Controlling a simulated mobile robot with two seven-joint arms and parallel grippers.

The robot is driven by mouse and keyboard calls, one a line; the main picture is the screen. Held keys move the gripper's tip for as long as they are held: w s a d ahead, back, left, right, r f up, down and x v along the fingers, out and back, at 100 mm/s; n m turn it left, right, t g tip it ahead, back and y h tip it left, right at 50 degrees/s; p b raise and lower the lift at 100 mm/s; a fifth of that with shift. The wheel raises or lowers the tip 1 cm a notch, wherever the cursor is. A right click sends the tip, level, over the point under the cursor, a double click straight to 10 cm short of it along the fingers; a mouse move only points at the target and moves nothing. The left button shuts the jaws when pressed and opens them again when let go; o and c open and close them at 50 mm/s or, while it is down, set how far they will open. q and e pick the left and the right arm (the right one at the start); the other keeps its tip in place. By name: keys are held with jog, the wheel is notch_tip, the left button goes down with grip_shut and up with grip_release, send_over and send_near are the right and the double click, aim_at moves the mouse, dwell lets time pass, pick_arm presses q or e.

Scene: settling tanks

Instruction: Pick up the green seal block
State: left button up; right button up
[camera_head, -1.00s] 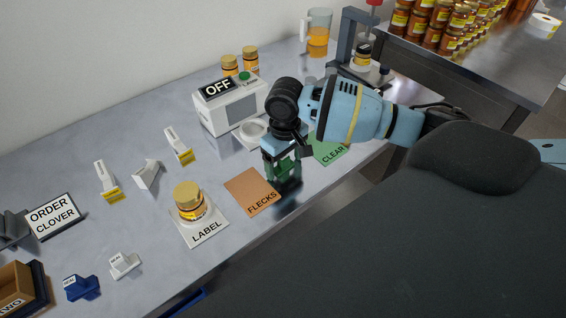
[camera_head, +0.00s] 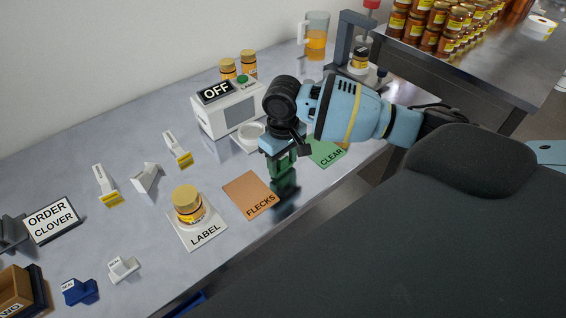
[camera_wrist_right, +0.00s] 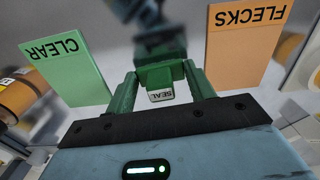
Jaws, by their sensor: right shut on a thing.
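My right gripper (camera_head: 283,166) is over the bench, between the orange FLECKS card and the green CLEAR card. It points down and is shut on the green seal block. In the right wrist view the green seal block (camera_wrist_right: 162,92) sits between the two green fingers, with its white SEAL label showing. In the head view the block is mostly hidden by the gripper, and a dark green reflection shows on the bench below. My left gripper is not in view.
The FLECKS card (camera_head: 250,194) and CLEAR card (camera_head: 328,152) flank the gripper. A honey jar (camera_head: 187,207) stands on the LABEL mat (camera_head: 206,238). The OFF machine (camera_head: 228,110) is behind. White (camera_head: 123,270) and blue (camera_head: 80,291) seal blocks lie front left.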

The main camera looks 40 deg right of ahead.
notch_tip(320, 180, up, 2)
jog(key=shift+r, duration=0.25)
jog(key=s+a, duration=0.3)
jog(key=s+a+r+p, duration=0.1)
jog(key=s+a, duration=0.2)
jog(key=s, duration=0.1)
jog(key=s+a, duration=0.3)
jog(key=shift+s+a+r+p, duration=0.15)
jog(key=shift+s+a+p, duration=0.1)
jog(key=shift+s+p, duration=0.1)
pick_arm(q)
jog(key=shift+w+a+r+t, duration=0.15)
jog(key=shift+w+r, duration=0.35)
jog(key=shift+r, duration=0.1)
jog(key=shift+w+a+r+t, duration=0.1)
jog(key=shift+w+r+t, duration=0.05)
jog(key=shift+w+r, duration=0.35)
pick_arm(e)
jog(key=shift+s+a, duration=0.55)
jog(key=shift+s, duration=0.1)
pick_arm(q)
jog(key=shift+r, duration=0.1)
pick_arm(e)
jog(key=shift+r, duration=0.1)
